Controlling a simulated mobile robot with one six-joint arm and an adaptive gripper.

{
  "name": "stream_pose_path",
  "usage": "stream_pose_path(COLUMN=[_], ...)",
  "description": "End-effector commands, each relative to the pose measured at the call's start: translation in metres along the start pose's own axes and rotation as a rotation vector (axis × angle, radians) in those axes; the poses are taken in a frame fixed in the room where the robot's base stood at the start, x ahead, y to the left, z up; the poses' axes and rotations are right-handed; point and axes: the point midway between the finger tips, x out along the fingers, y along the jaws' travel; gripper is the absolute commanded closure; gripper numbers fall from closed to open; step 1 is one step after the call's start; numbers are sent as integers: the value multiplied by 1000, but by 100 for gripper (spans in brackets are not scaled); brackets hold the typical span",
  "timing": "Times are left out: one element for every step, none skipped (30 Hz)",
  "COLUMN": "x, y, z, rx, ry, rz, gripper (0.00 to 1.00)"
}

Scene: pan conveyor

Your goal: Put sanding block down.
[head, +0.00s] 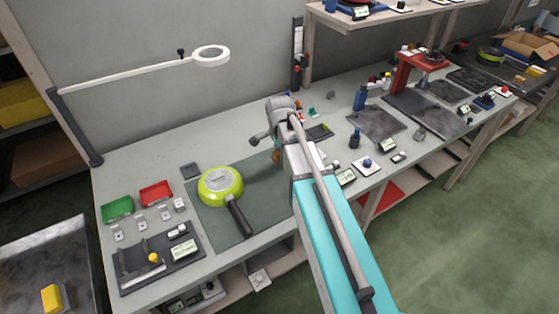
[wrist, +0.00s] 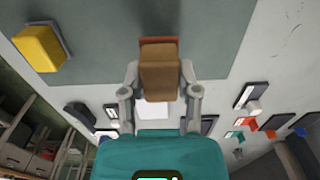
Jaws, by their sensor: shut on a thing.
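My gripper (wrist: 159,78) is shut on the sanding block (wrist: 159,57), a brown block with a reddish-brown far edge. The fingers press on its two sides in the wrist view. A dark grey mat (wrist: 105,30) lies beyond the block there; I cannot tell whether the block touches it. In the head view my arm hides most of the gripper, and only a small brown-orange bit of the block (head: 277,156) shows beside the arm, over the right part of the mat (head: 264,200).
A lime-green pan (head: 221,185) with a dark handle lies on the mat's left part. Green (head: 117,209) and red (head: 157,193) trays stand farther left. A lamp arm (head: 130,75) reaches over the back. A yellow block (wrist: 38,47) sits at the wrist view's upper left.

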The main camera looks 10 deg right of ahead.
Motion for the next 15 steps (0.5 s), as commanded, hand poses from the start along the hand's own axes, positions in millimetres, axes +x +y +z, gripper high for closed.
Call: stream_pose_path(x=[0, 0, 0, 0, 1, 2, 4, 5, 8, 10, 12, 16, 18, 21, 24], y=[0, 0, 0, 0, -1, -1, -2, -3, -5, -6, -8, -9, -8, -7, -7], z=[0, 0, 0, 0, 0, -1, -1, -2, -2, -3, -4, -5, -4, -4, -4], rx=[0, 0, 0, 0, 0, 0, 0, 0, 0, 0, 0, 0, 0, 0, 0], ry=[0, 0, 0, 0, 0, 0, 0, 0, 0, 0, 0, 0, 0, 0, 0], rz=[0, 0, 0, 0, 0, 0, 0, 0, 0, 0, 0, 0, 0, 0, 0], gripper=[96, 96, 96, 96, 96, 96, 96, 96, 96, 96, 96, 96, 96, 96, 96])
